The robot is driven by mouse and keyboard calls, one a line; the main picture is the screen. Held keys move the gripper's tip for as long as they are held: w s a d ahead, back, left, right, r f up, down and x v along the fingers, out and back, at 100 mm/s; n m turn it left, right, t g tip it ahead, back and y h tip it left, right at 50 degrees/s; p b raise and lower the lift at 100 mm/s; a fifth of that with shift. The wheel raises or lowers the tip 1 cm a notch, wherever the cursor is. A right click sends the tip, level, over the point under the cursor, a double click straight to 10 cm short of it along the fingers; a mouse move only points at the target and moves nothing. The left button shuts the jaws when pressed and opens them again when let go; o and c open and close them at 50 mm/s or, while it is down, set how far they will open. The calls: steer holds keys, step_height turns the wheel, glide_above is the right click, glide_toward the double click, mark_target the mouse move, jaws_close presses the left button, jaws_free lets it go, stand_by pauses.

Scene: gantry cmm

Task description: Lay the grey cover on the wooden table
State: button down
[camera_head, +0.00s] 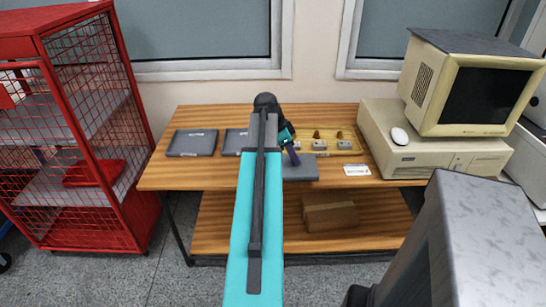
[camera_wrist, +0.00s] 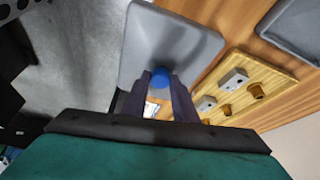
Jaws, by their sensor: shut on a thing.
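The grey cover (camera_head: 301,172) is a flat plate near the front edge of the wooden table (camera_head: 208,172), partly hidden by my arm in the head view. In the wrist view the grey cover (camera_wrist: 172,32) has a blue knob (camera_wrist: 160,79) on it. My gripper (camera_head: 293,155) is above the cover; in the wrist view its dark fingers (camera_wrist: 161,84) are shut on the blue knob. The cover overlaps the table edge in that view, with floor to its left. I cannot tell whether it touches the table.
Grey trays (camera_head: 192,143) lie at the table's left and behind my arm. A wooden board (camera_head: 330,139) with grey blocks and brass knobs is right of the cover, with a white label (camera_head: 357,170) in front. A beige computer (camera_head: 420,146) stands at the right. A red cage (camera_head: 90,130) stands left.

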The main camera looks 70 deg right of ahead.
steer(key=w, duration=0.5)
steer(key=w+d+p, duration=0.1)
steer(key=w, duration=0.2)
steer(key=shift+w+f, duration=0.15)
steer(key=shift+f, duration=0.2)
steer(key=shift+f+p, duration=0.5)
steer(key=shift+f, duration=1.25)
steer(key=shift+f, duration=0.15)
steer(key=c, duration=1.4)
jaws_free()
steer(key=shift+c, duration=0.2)
steer(key=b+v, duration=0.1)
steer(key=v, duration=1.1)
